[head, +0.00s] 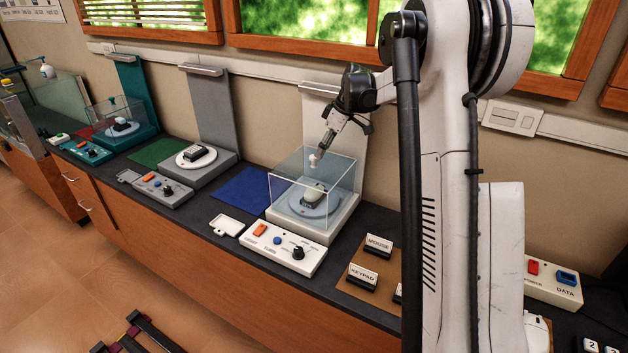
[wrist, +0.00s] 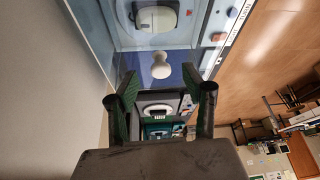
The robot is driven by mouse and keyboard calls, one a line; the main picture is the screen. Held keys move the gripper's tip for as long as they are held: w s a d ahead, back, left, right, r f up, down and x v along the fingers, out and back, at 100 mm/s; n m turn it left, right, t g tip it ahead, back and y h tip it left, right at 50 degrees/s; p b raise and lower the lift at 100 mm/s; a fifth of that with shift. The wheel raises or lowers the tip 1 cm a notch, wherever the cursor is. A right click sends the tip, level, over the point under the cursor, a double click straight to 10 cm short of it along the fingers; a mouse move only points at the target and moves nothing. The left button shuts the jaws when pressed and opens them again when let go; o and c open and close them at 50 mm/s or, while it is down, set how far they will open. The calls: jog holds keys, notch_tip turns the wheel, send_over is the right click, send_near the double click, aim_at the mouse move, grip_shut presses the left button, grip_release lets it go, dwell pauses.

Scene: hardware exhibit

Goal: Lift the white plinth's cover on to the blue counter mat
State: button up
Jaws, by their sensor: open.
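The white plinth (head: 340,219) stands on the dark counter, with a white back panel behind it. A clear box-shaped cover (head: 283,190) sits over it, with a white knob (head: 313,159) on top. Under the cover a pale rounded object (head: 315,192) rests on a blue-grey disc. The blue counter mat (head: 243,190) lies bare to the left of the plinth. My gripper (head: 323,147) is open just above the knob, tilted down. In the wrist view the knob (wrist: 161,66) shows just beyond the fingertips, apparently not gripped.
A control box (head: 283,247) with an orange switch, blue button and black dial stands in front of the plinth. A brown board (head: 358,284) with labels lies to the right. A grey plinth (head: 214,170) and a covered teal one (head: 130,137) stand further left.

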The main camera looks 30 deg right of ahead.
aim_at(315, 159)
jog(key=shift+w+p+x, duration=0.15)
jog(key=shift+p+x, duration=0.1)
jog(key=shift+x, duration=1.25)
jog(key=shift+w+p+x, duration=0.15)
jog(key=shift+p+x, duration=0.05)
jog(key=shift+x, duration=1.3)
jog(key=shift+a+r, duration=0.15)
jog(key=shift+a, duration=0.05)
grip_shut()
